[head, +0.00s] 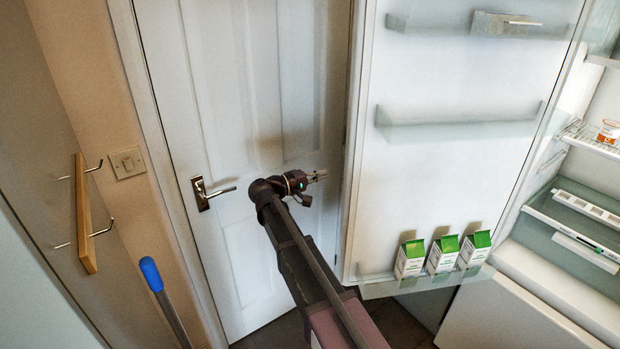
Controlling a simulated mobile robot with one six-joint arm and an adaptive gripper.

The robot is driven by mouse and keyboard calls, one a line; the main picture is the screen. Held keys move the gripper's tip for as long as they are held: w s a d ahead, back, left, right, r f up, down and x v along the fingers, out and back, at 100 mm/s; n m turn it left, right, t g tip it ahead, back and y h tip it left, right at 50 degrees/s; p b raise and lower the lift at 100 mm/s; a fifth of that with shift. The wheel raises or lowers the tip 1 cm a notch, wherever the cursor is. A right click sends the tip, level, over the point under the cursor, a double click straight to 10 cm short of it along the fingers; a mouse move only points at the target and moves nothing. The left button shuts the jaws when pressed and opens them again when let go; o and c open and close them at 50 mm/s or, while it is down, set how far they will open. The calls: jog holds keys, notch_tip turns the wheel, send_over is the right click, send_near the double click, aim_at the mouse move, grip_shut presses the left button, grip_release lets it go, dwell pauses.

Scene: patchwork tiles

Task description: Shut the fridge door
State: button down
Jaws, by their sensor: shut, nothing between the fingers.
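The fridge door (455,175) stands wide open, its white inner side with door shelves facing me. It hinges near the fridge body (590,200), whose lit inside shows at the right. Three green-topped cartons (443,255) stand on the door's bottom shelf. My gripper (320,175) is shut and empty, just left of the fridge door's free edge. It looks close to that edge, but I cannot tell whether it touches. The outer side of the fridge door is hidden.
A white room door (250,120) with a metal handle (212,193) is behind my arm. A wooden rack (84,212), a light switch (127,162) and a blue-tipped pole (152,275) are at the left. Floor (400,325) shows below the fridge door.

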jog(key=shift+s+d, duration=0.2)
jog(key=shift+d, duration=0.75)
jog(key=shift+s+d, duration=0.2)
jog(key=shift+d, duration=0.8)
jog(key=shift+s+d, duration=0.2)
jog(key=shift+d, duration=0.75)
